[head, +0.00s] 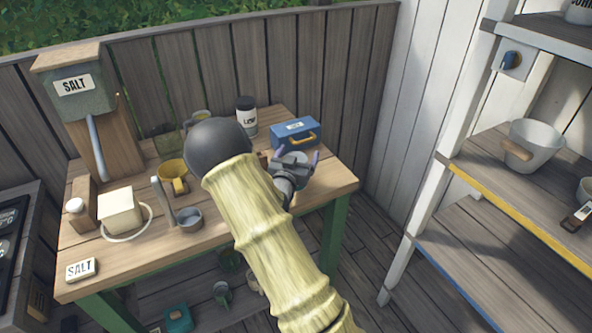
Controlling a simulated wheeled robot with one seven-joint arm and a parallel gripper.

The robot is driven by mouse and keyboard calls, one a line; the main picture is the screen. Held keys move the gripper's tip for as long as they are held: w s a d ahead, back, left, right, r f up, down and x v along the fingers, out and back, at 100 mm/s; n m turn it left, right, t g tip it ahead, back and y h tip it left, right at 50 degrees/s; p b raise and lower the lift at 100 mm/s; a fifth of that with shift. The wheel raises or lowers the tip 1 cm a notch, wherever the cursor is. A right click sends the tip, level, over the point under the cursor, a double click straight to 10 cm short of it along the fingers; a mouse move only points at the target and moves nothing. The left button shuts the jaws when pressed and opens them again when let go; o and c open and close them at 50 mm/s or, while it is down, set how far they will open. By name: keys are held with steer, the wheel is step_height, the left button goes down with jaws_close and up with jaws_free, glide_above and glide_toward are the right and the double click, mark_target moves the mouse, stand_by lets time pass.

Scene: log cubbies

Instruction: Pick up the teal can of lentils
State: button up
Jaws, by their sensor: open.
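My gripper (297,156) is at the right end of the wooden table, with its two purple fingertips apart. A round, pale grey-teal thing (299,157) shows between and just beyond the fingertips; it may be the top of the teal can, but I cannot read a label or tell whether the fingers touch it. No can is clearly marked lentils. A teal item (178,319) with a small label is low under the table, too small to identify. My arm hides the middle of the table.
A white shelf unit (425,190) stands right; floor between is clear.

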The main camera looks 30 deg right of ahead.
stand_by(0.5)
steer(key=c, duration=1.3)
steer(key=shift+c, duration=0.2)
steer(key=shift+r, duration=0.15)
step_height(320, 180, up, 10)
steer(key=shift+f, duration=0.1)
